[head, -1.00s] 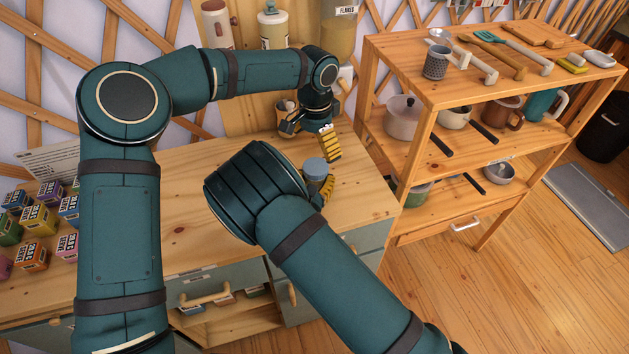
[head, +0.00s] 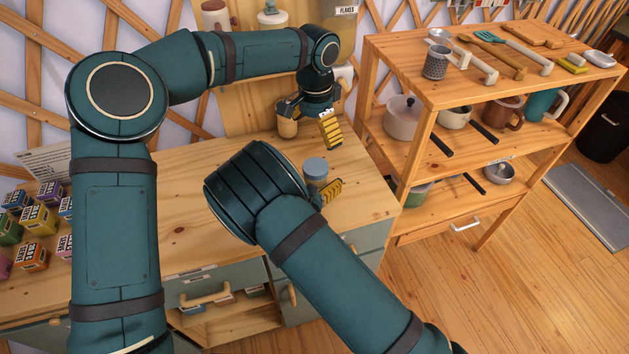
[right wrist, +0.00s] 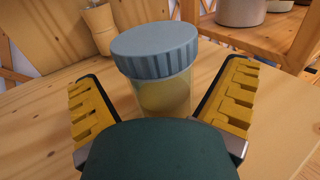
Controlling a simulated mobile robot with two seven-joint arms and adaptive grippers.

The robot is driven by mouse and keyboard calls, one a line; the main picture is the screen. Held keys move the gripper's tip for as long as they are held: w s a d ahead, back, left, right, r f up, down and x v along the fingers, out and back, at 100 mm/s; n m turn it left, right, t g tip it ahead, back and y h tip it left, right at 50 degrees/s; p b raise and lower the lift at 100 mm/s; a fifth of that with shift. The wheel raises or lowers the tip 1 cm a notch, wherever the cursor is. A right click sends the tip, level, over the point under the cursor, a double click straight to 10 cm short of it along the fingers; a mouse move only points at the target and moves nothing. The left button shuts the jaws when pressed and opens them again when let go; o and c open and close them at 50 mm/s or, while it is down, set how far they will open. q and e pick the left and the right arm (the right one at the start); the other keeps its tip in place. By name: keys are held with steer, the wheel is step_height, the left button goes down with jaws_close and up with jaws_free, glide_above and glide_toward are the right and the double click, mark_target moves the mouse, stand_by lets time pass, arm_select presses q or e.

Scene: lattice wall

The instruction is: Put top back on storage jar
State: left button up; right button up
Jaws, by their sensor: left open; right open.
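The storage jar (right wrist: 165,98) is clear with pale yellowish contents and stands upright on the wooden counter. Its blue-grey ribbed top (right wrist: 155,48) sits on its mouth; I cannot tell whether it is fastened. In the head view the top (head: 315,168) shows beside my right forearm, which hides part of the jar. My right gripper (right wrist: 163,108) is open, with one yellow-padded finger on each side of the jar and gaps between. My left gripper (head: 308,127) is open and empty, behind and above the jar, clear of the top.
A wooden item (head: 287,125) stands behind my left gripper. Small labelled boxes (head: 40,222) stand at the counter's left. A shelf unit (head: 425,125) with pots and utensils stands close on the right. The counter's middle (head: 185,190) is clear.

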steer(key=v, duration=0.7)
steer(key=shift+s, duration=0.3)
stand_by(0.3)
